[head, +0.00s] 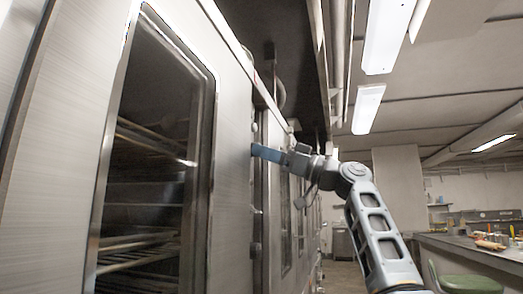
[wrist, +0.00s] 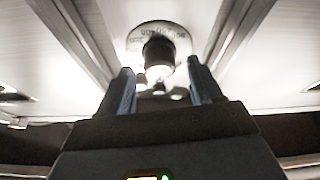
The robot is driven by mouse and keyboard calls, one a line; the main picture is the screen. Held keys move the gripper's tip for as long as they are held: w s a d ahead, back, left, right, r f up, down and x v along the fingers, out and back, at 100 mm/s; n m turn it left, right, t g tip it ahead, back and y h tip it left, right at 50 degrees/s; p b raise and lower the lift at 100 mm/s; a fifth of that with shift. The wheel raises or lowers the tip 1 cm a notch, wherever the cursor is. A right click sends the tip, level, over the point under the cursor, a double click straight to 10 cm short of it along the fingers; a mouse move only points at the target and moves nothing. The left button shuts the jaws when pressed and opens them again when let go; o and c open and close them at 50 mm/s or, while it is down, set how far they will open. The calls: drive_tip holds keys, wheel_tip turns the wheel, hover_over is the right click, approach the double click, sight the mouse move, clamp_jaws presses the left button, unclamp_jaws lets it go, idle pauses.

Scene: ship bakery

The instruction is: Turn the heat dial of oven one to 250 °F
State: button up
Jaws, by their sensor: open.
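The dial in the wrist view is a black knob (wrist: 158,52) on a round pale scale plate (wrist: 180,43). The numbers on the plate are too blurred to read. My gripper (wrist: 159,68) is open, with one blue finger on each side of the lower part of the knob. I cannot tell whether the fingers touch it. In the head view my gripper (head: 258,151) reaches left to the front of the steel ovens, beside the near oven (head: 232,120). The knob is hidden or too small to make out there. No oven number is readable.
The near oven's glass door (head: 150,160) shows racks inside. Small dark fittings (head: 256,250) run down the oven front below my gripper. More oven doors continue beyond. A counter (head: 470,248) with items and a green stool (head: 470,284) stand at right. Floor between is open.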

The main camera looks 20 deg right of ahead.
drive_tip(key=shift+x, duration=0.95)
drive_tip(key=c, duration=1)
